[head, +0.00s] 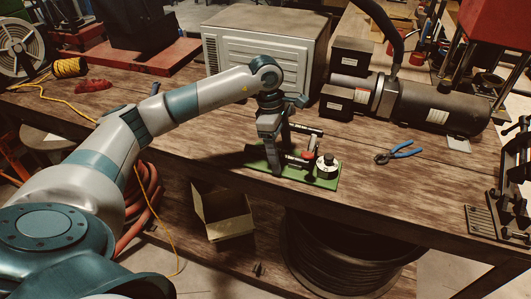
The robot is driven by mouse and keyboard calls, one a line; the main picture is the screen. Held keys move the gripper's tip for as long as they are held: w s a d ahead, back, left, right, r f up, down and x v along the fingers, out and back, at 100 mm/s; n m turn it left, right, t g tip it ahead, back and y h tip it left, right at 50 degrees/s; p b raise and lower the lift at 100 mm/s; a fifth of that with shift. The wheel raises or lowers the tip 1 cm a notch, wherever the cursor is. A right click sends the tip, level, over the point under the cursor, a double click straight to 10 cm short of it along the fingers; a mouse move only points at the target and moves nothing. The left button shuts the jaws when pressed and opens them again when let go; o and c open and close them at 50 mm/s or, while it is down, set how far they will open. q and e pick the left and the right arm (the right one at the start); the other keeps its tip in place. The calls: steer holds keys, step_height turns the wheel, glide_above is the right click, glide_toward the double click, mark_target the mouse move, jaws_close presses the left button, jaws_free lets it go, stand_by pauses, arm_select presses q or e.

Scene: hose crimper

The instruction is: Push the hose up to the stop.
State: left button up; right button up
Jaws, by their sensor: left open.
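A small crimping fixture on a green base plate (322,182) stands near the front edge of the wooden bench. It carries a white round dial (327,166), a small red part (307,155) and a dark horizontal bar (306,130). I cannot tell for sure which dark piece is the hose or where its stop is. My left gripper (276,165) is open and points down at the left end of the fixture, its fingers hiding part of it. Whether the fingers touch anything is unclear. My right gripper is out of view.
Blue-handled pliers (403,153) lie right of the fixture. A dark motor unit (430,106) and a pale ribbed box (262,48) stand behind. An open cardboard box (225,215) and a black hose coil (340,262) are below the bench front. Bench right of the fixture is mostly clear.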

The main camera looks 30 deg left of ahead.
arm_select(q)
steer(key=shift+r, duration=0.2)
steer(key=shift+w+d+p+v, duration=0.1)
steer(key=shift+d+p+v, duration=0.35)
steer(key=shift+v, duration=0.95)
steer(key=shift+w+d+p+v, duration=0.15)
steer(key=shift+p+v, duration=0.5)
steer(key=shift+v, duration=0.8)
steer(key=shift+s+d+p+v, duration=0.1)
steer(key=shift+d+p+v, duration=0.35)
steer(key=shift+v, duration=0.95)
steer(key=shift+a, duration=0.15)
